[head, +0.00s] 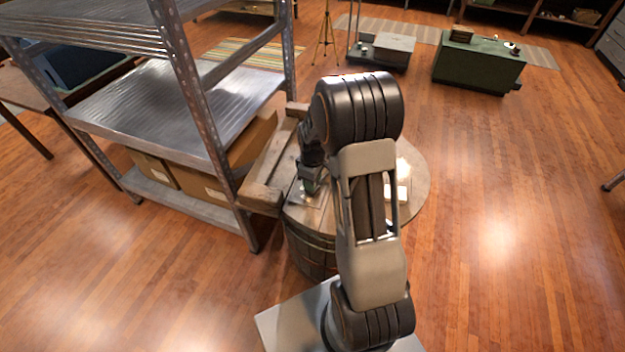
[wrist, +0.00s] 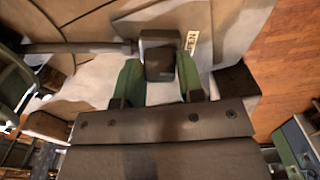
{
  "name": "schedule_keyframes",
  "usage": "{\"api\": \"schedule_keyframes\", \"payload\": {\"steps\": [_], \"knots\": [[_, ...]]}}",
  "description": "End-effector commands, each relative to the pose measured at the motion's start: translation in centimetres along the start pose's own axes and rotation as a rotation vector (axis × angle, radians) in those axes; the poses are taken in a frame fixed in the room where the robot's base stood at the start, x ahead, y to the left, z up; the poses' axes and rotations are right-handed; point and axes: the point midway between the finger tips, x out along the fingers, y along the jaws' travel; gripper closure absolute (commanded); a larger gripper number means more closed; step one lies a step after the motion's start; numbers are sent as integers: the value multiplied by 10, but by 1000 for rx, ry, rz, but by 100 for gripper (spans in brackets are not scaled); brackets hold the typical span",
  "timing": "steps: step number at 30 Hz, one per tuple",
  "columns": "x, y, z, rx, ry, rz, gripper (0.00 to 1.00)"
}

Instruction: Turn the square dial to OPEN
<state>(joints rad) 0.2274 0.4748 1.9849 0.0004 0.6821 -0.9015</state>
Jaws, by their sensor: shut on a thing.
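The square dial (wrist: 159,62) is a dark block in the middle of the wrist view. My gripper (wrist: 160,82) is shut on it, with one green finger on each side. A pale label (wrist: 192,40) with dark letters lies just right of the dial; only part of its lettering shows, and I cannot read it surely. In the head view my gripper (head: 311,183) is low over the left part of a round wooden barrel top (head: 416,185). The dial is hidden there by the gripper and arm. I cannot tell which mark the dial points to.
A metal shelf rack (head: 190,95) stands close on the left, with cardboard boxes (head: 200,180) on its bottom shelf. A wooden crate-like piece (head: 265,185) sits between rack and barrel. A small pale object (head: 402,168) lies on the barrel top.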

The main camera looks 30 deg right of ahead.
Motion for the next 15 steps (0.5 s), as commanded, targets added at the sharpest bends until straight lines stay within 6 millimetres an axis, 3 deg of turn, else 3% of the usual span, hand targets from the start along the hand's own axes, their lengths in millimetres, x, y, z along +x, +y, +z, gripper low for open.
{"api": "schedule_keyframes", "payload": {"steps": [4,5,12,15], "knots": [[-1,0,-1,-2,3,3,88],[-1,0,-1,-2,3,3,63],[-1,0,0,0,1,1,40],[0,1,0,1,1,1,39]]}}
